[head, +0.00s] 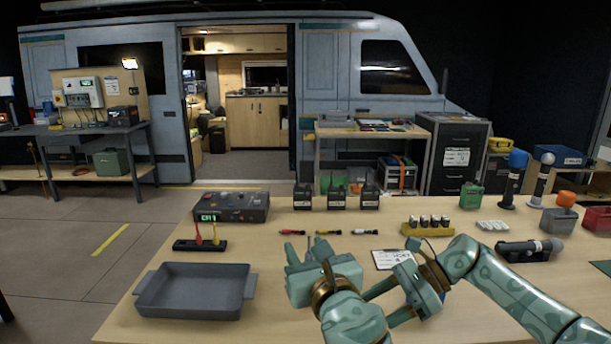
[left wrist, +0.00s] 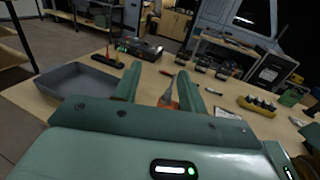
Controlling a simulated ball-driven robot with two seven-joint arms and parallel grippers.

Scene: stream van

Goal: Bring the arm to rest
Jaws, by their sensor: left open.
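My left gripper (head: 309,246) is over the front middle of the workbench (head: 270,300), with its fingers pointing away from me. In the left wrist view its two fingers (left wrist: 160,72) stand apart. A grey and orange tool (left wrist: 167,97) shows in the gap between them, partly hidden by the gripper body; I cannot tell whether it touches a finger. My right gripper (head: 378,306) is beside the left wrist, with its fingers apart and pointing left. Nothing shows between them.
A grey tray (head: 195,290) stands at the bench's left front, near a meter box (head: 231,207). A labelled card (head: 390,259), yellow battery holder (head: 428,229) and microphone (head: 530,249) lie further right.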

